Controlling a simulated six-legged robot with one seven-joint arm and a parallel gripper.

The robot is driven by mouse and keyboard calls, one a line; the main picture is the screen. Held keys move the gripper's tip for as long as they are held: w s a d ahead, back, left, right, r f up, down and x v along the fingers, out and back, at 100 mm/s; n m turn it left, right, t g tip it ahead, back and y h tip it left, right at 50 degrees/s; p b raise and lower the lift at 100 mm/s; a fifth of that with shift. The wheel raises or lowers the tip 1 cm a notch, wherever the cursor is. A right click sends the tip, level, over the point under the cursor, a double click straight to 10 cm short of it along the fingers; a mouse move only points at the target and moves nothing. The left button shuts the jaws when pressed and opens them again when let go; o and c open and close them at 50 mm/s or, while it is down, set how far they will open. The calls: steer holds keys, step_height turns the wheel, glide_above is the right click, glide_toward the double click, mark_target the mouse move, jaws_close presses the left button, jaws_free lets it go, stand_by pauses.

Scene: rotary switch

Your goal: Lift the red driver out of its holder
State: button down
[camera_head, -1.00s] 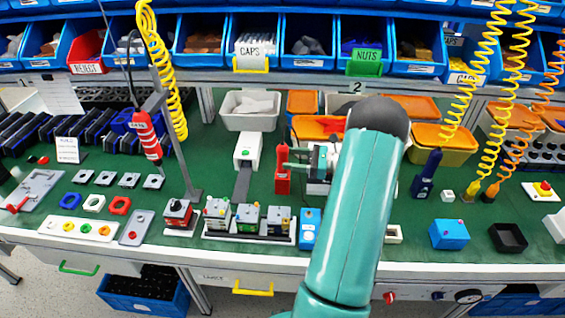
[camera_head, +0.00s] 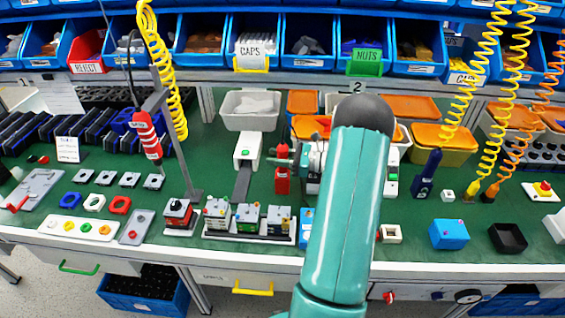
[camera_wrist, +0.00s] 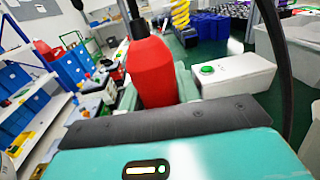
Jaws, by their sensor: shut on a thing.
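The red driver (camera_head: 282,181) stands upright near the middle of the bench. Its red body fills the centre of the wrist view (camera_wrist: 151,72), with a black upper end and a cord above it. My gripper (camera_head: 281,158) is shut on the upper part of the red driver, reaching it from the right. In the wrist view, the grey-green fingers lie on both sides of the body. The driver's lower end looks level with the bench top in the head view. I cannot make out the holder or tell whether the driver is clear of it.
A white box with a green button (camera_head: 247,148) stands close to the left of the driver. Small assembled blocks (camera_head: 247,217) stand in front. A red-and-white tool (camera_head: 147,133) hangs at the left beside a metal post. Bins (camera_head: 250,110) stand behind.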

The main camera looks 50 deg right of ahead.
steer(key=shift+r, duration=0.1)
step_height(320, 180, up, 10)
stand_by(0.4)
steer(key=c, duration=1.7)
jaws_free()
jaws_close()
